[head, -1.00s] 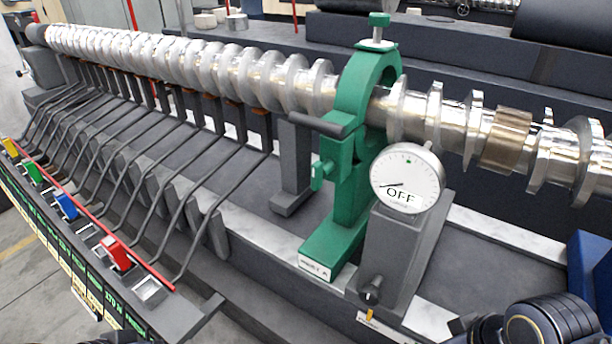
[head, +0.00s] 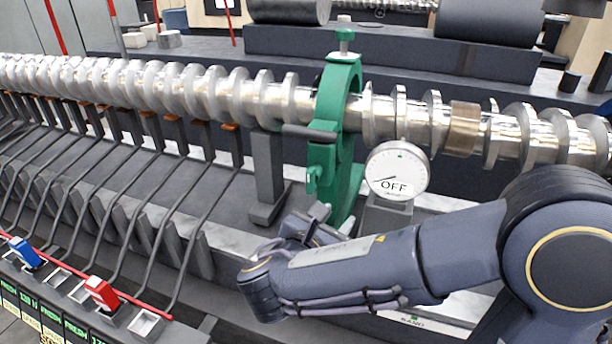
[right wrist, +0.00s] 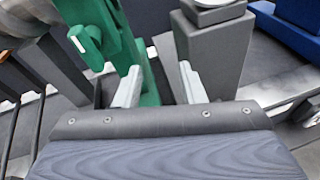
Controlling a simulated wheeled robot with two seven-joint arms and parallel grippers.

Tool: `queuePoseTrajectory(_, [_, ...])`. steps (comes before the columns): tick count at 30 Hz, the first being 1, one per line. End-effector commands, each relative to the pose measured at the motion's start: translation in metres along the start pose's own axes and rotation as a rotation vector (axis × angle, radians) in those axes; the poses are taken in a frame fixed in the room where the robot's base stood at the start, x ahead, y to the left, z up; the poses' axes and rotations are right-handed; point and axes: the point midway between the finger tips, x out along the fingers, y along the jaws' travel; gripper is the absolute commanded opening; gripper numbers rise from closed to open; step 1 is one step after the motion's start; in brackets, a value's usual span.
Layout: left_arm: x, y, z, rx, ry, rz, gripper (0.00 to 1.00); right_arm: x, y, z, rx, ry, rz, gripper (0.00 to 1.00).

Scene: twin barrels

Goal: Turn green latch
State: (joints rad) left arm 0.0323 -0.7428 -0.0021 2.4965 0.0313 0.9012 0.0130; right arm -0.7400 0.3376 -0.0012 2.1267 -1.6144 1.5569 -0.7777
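The green stand (head: 347,190) clamps a ring round the shiny ribbed shaft. A small green latch-like piece (head: 312,181) projects from its left side, below a dark bar handle (head: 308,133). In the right wrist view this green piece (right wrist: 86,40) is at the upper left, beyond the left finger. My right gripper (head: 328,220) is low in front of the stand, below the green piece. Its two pale fingers (right wrist: 160,82) are apart with nothing held. The left finger overlaps the green stand in that view; contact cannot be told. My left gripper is out of view.
A white dial marked OFF (head: 397,170) stands on a grey post just right of the green stand. The long ribbed shaft (head: 180,90) runs behind. Bent grey rods and a panel with red (head: 102,293) and blue (head: 25,252) levers are at left.

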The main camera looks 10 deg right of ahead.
Motion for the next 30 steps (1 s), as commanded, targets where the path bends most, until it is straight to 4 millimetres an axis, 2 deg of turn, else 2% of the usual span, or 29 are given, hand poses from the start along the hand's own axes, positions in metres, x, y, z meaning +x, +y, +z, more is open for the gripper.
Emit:
queuePoseTrajectory(1, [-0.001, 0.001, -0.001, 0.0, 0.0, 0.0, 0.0, -0.009, 0.016, 0.003, -0.045, -0.046, 0.046, 0.36])
queuePoseTrajectory(3, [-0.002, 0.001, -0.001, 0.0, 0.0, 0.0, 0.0, -0.019, 0.035, 0.007, -0.094, -0.108, 0.099, 0.36])
queuePoseTrajectory(7, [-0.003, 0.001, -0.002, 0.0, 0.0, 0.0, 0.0, -0.036, 0.059, 0.011, -0.157, -0.196, 0.171, 0.36])
queuePoseTrajectory(9, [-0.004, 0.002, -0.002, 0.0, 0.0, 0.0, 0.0, -0.037, 0.065, 0.013, -0.169, -0.217, 0.185, 0.36])
queuePoseTrajectory(11, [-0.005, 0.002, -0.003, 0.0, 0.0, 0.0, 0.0, -0.032, 0.067, 0.015, -0.171, -0.22, 0.185, 0.36])
queuePoseTrajectory(21, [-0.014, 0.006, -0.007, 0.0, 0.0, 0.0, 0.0, 0.019, 0.076, 0.026, -0.17, -0.218, 0.181, 0.36])
queuePoseTrajectory(25, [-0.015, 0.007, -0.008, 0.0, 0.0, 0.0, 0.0, 0.031, 0.079, 0.028, -0.169, -0.217, 0.183, 0.36])
queuePoseTrajectory(30, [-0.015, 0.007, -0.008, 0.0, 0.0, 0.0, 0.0, 0.035, 0.08, 0.028, -0.168, -0.216, 0.184, 0.36])
